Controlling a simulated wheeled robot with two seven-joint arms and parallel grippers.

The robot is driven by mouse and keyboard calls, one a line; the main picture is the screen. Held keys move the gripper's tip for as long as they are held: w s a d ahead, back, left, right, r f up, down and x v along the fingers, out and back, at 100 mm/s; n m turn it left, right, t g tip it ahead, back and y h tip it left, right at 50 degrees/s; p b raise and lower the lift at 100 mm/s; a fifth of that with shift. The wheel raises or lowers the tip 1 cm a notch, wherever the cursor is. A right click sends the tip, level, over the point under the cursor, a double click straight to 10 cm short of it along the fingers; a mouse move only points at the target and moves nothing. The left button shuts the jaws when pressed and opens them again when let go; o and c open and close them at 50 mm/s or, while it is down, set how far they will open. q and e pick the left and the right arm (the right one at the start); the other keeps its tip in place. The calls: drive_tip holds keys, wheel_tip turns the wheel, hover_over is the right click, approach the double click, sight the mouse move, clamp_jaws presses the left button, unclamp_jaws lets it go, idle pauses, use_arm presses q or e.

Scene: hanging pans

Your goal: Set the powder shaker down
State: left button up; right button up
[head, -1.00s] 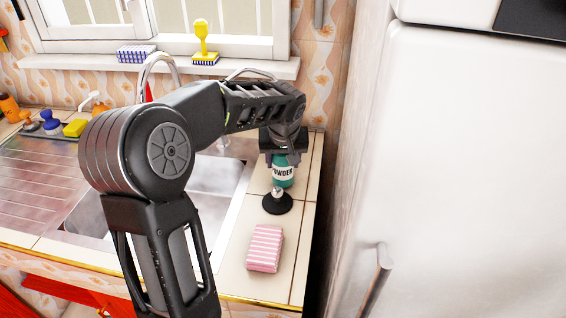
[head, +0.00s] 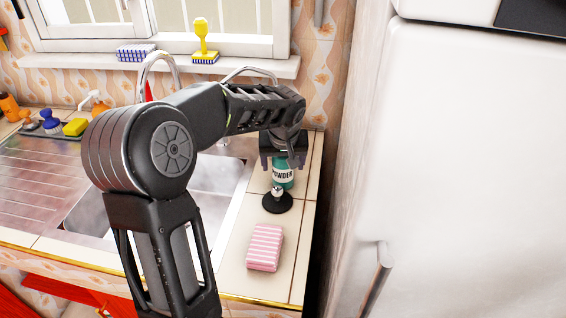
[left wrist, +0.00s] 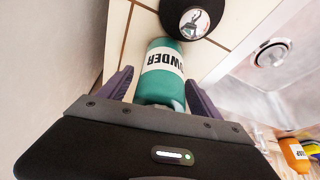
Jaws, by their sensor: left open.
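The powder shaker (head: 283,174) is a teal bottle with a white label reading "POWDER". It stands on the tiled counter (head: 240,272) right of the sink, just behind a black round stopper with a metal knob (head: 277,201). My left gripper (head: 283,160) is above and behind it, its top hidden by the gripper. In the left wrist view the shaker (left wrist: 162,75) lies between the two spread fingers of my left gripper (left wrist: 152,90), with a gap on each side. My right gripper is not in view.
A pink striped sponge (head: 265,248) lies in front on the counter. The sink (head: 215,178) is to the left. A white fridge (head: 470,170) stands close on the right. An orange bottle (left wrist: 294,154) shows in the left wrist view.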

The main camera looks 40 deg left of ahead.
use_arm(q)
drive_tip(key=v, duration=1.2)
drive_tip(key=shift+r, duration=0.2)
